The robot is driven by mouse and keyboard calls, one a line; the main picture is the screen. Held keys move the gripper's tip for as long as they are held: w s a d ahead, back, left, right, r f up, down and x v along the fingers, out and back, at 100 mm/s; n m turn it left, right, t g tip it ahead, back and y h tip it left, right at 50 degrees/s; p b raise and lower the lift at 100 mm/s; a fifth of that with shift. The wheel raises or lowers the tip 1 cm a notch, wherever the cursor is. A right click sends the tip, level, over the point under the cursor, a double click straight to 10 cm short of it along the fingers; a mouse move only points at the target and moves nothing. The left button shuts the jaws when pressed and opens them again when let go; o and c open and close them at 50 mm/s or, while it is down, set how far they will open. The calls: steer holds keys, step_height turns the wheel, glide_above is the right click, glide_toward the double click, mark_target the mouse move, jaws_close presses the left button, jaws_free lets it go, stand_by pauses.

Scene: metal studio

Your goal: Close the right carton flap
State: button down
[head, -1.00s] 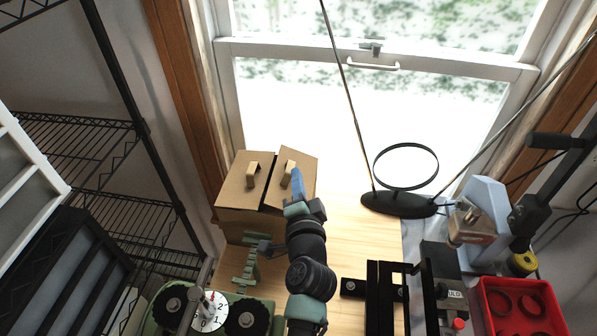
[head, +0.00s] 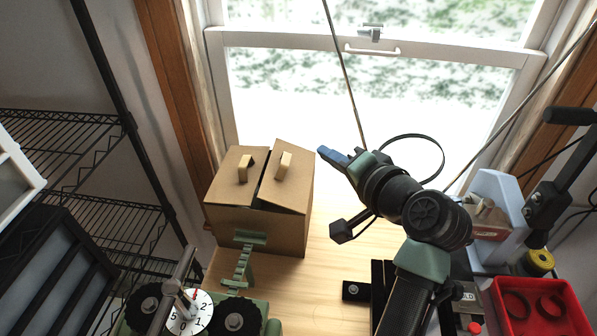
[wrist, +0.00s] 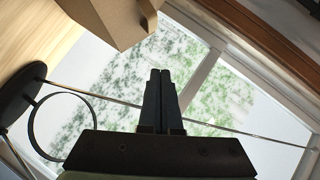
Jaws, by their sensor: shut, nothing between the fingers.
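The brown cardboard carton (head: 262,228) stands on the wooden table. Its left flap (head: 226,180) lies across the top with a tan handle. Its right flap (head: 291,190) also has a tan handle (head: 283,164) and lies over the right half of the top, slightly tilted. A narrow dark gap runs between the flaps. My gripper (head: 326,153) is shut and empty, just right of the carton at about flap height, apart from it. In the wrist view the closed fingers (wrist: 159,75) point toward the window, and part of the carton (wrist: 112,18) shows at the top.
A black ring stand (wrist: 22,88) is on the table beyond my arm. A green device with a dial (head: 190,312) is at the front left, with a green stepped piece (head: 243,262) before the carton. A red bin (head: 540,310) is at the right. The window is behind.

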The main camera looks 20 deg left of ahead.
steer(key=s+d+r+n+g+b, duration=0.1)
steer(key=d+g, duration=0.1)
steer(key=d, duration=0.1)
steer(key=p, duration=0.3)
glide_above(298, 181)
steer(key=f, duration=0.3)
steer(key=d+f, duration=0.1)
steer(key=f, duration=0.1)
steer(key=shift+w+f, duration=0.15)
steer(key=shift+f, duration=0.1)
steer(key=shift+a+f, duration=0.45)
